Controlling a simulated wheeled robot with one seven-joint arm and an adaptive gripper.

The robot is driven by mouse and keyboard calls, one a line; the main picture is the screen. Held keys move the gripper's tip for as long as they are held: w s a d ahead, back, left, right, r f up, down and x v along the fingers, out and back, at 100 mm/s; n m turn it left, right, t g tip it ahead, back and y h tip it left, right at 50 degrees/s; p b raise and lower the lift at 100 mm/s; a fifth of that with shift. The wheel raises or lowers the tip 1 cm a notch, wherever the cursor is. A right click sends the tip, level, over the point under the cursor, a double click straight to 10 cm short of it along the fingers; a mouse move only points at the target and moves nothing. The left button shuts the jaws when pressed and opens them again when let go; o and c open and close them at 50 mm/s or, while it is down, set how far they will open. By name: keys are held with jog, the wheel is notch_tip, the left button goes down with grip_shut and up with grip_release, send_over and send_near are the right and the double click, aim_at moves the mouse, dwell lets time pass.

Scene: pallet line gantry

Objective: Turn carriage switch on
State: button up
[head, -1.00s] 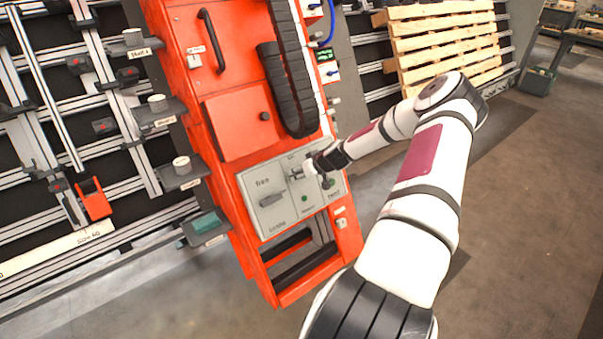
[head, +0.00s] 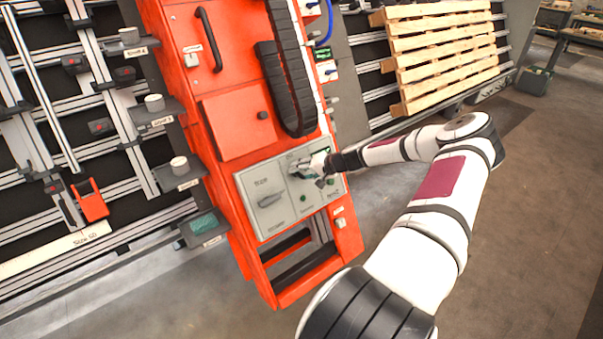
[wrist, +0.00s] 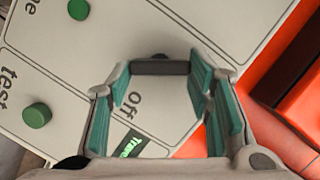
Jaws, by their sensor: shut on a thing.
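The grey control panel (head: 262,222) is on the lower front of the orange cabinet (head: 228,125). My gripper (head: 303,168) is at the panel's upper part. In the wrist view, my gripper (wrist: 160,78) has teal-padded fingers on both sides of a dark grey switch handle (wrist: 160,67) and is shut on it. The handle lies level across the picture. The word "off" and a lit green "Travel" label show on the panel below it. Another grey rotary switch (head: 271,200) sits left, under a label.
Green buttons (wrist: 36,115) stand out from the panel near my gripper. A black cable chain (head: 285,90) hangs above the panel. Shelves with small cups (head: 179,165) are at left. A wooden pallet (head: 445,50) leans at back right.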

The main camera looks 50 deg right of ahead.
jog(key=m, duration=0.2)
jog(key=m+t, duration=0.1)
jog(key=m, duration=0.1)
jog(key=m+t, duration=0.1)
jog(key=m, duration=0.1)
jog(key=shift+s+d+f+y, duration=0.1)
jog(key=shift+s+f+y, duration=0.1)
jog(key=shift+f+y, duration=0.15)
jog(key=shift+m, duration=0.3)
jog(key=o, duration=1.1)
jog(key=shift+o, duration=0.2)
jog(key=v, duration=1.2)
